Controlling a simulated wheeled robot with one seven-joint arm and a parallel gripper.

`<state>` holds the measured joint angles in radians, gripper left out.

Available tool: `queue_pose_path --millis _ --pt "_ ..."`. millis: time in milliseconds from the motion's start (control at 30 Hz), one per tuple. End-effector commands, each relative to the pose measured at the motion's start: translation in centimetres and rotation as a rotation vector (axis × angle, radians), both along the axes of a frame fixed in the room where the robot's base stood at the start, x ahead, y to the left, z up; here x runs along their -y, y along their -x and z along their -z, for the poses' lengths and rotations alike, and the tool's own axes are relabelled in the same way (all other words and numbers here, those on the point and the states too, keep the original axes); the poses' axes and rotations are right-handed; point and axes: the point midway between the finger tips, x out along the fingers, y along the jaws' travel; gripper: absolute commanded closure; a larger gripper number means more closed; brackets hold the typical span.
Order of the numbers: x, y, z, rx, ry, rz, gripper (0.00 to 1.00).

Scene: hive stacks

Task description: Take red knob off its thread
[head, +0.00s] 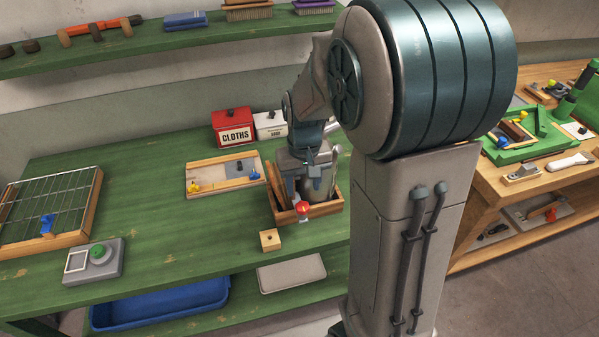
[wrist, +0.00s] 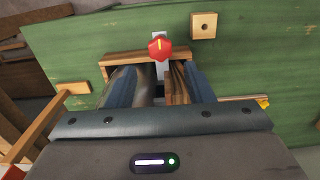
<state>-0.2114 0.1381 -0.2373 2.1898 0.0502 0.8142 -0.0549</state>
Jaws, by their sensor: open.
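The red knob (head: 302,208) is at the front side of a wooden tool box (head: 335,206) on the green bench. In the wrist view the red knob (wrist: 160,48), with a yellow mark, sits near the top centre, in front of a pale grey strip. Its thread is hidden. My gripper (head: 312,183) points down over the box, just above and behind the knob. In the wrist view the fingers of my gripper (wrist: 160,86) are apart, with the knob beyond their tips. Nothing is held between them.
The box holds a metal cylinder and wooden-handled tools close to my fingers. A small wooden block with a hole (head: 270,239) lies in front of it. Mid-left bench is clear.

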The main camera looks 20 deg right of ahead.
Motion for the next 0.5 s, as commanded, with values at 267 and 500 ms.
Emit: queue_pose_path --millis 267,500 --pt "-0.1 -0.2 1.3 -0.005 0.003 -0.003 0.53" --pt "-0.1 -0.2 3.8 -0.006 0.003 -0.005 0.53"
